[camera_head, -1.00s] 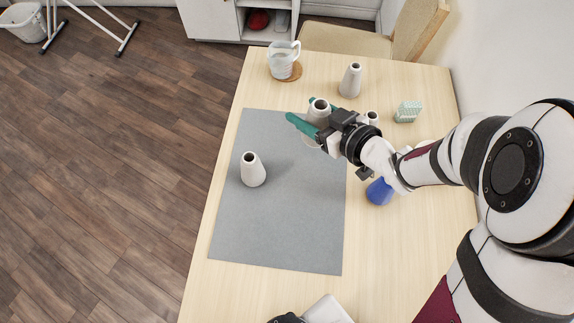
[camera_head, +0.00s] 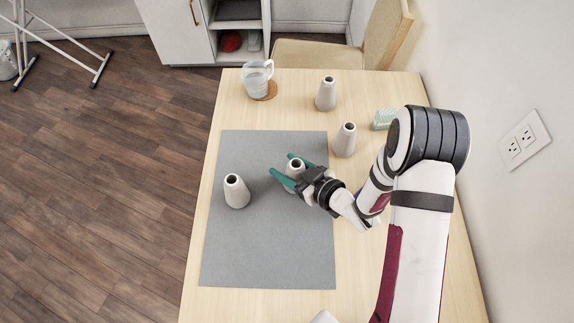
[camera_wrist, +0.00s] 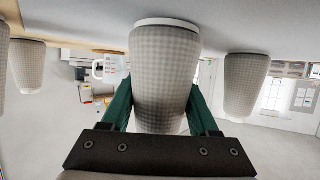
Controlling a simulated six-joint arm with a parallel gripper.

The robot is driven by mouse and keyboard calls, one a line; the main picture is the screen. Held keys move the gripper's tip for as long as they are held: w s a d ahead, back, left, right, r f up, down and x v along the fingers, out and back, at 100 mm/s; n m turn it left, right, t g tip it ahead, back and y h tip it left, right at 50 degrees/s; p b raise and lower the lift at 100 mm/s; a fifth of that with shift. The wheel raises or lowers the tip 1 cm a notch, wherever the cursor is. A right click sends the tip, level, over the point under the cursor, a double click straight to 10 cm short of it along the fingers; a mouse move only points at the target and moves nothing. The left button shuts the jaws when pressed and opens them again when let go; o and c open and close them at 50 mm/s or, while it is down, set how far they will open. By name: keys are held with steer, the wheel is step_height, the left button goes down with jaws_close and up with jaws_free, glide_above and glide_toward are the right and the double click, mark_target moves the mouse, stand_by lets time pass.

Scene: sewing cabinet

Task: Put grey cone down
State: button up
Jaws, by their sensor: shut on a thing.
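The grey cone (camera_head: 297,166) is between the green fingers of my gripper (camera_head: 296,172), over the right part of the grey mat (camera_head: 270,255). It is upright, narrow end up, in the head view. The wrist view shows the scene inverted: the held cone (camera_wrist: 163,75) fills the middle, its wide pale-rimmed base toward the grey surface at the top. My gripper (camera_wrist: 160,108) is shut on its sides. I cannot tell whether the base touches the mat. A similar pale cone (camera_head: 236,192) stands on the mat to the left, apart from the held one.
Two more pale cones stand beyond the mat, one at its right (camera_head: 344,140) and one farther back (camera_head: 326,95). A glass mug (camera_head: 257,78) on a round coaster and a pale green block (camera_head: 383,119) are at the back. The near part of the mat is clear.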

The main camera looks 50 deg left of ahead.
steer(key=shift+f, duration=0.1)
steer(key=o, duration=1.4)
steer(key=shift+r, duration=0.2)
steer(key=v, duration=1.1)
steer(key=shift+d, duration=0.35)
steer(key=shift+d+r, duration=0.1)
steer(key=shift+d, duration=0.05)
steer(key=shift+o, duration=0.4)
